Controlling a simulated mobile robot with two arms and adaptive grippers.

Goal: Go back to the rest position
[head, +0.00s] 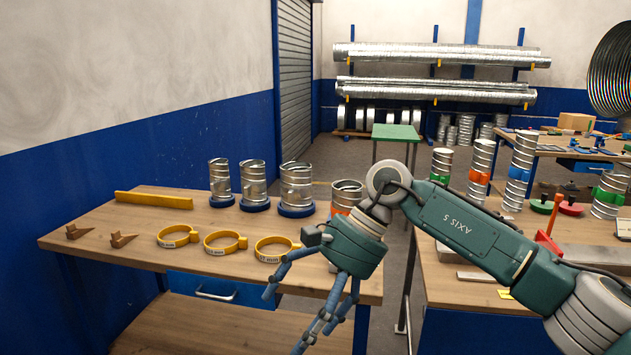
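My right gripper (291,318) comes in from the right on its green arm and hangs over the front right edge of the wooden table (140,223). Its blue-grey fingers are spread apart and nothing shows between them. A duct piece with an orange band (345,194) stands just behind the gripper's wrist, partly hidden by it. My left gripper is not in this view.
On the table, three yellow ring clamps (226,243) lie left of the gripper. Three metal duct pieces on blue bases (297,186) stand behind them. A second workbench (450,290) with ducts lies under the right arm. A gap separates the tables.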

